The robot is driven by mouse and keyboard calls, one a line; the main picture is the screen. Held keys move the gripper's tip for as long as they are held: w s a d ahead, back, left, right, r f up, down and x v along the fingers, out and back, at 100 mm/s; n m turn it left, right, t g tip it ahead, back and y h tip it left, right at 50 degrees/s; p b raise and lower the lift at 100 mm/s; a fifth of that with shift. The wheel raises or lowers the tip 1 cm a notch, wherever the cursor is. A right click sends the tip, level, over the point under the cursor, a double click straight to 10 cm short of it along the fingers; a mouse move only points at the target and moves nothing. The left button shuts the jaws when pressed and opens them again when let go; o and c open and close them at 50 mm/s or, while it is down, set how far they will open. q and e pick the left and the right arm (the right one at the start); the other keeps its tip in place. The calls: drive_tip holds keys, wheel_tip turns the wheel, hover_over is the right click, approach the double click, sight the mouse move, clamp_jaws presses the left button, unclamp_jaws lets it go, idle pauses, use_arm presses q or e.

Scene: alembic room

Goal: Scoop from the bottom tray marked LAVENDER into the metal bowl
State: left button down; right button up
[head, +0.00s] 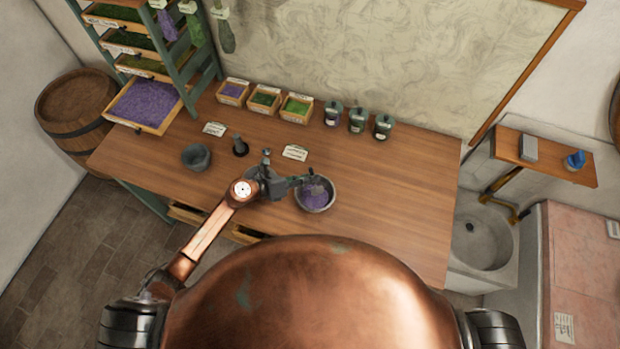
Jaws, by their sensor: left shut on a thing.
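The bottom tray (134,124) is pulled out of the rack at the upper left and holds purple lavender. Its label is too small to read. The metal bowl (317,210) stands on the table near its front edge, with purple material inside. My left gripper (297,182) is shut on a small scoop (314,186), at the left side of the bowl. The scoop is over the bowl; whether it touches the contents, and how much it carries, I cannot tell. My right gripper is not in view.
A mortar (196,158) and a dark pestle-like object (240,147) stand left of my arm. Small crates (232,92) and lidded jars (357,119) line the table's back. The table's right side is clear. A sink (484,243) lies beyond it.

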use_arm(q)
drive_tip(key=m+t+b, duration=0.1)
drive_tip(key=m+b, duration=0.2)
drive_tip(key=b, duration=0.3)
drive_tip(key=r+m+t+b, duration=0.1)
drive_tip(key=m+t+b, duration=0.1)
drive_tip(key=b, duration=0.4)
drive_tip(key=m+t+h+b, duration=0.1)
drive_tip(key=m+t+b, duration=0.1)
drive_tip(key=m+b, duration=0.2)
drive_tip(key=shift+r+b, duration=0.35)
drive_tip(key=shift+b, duration=0.9)
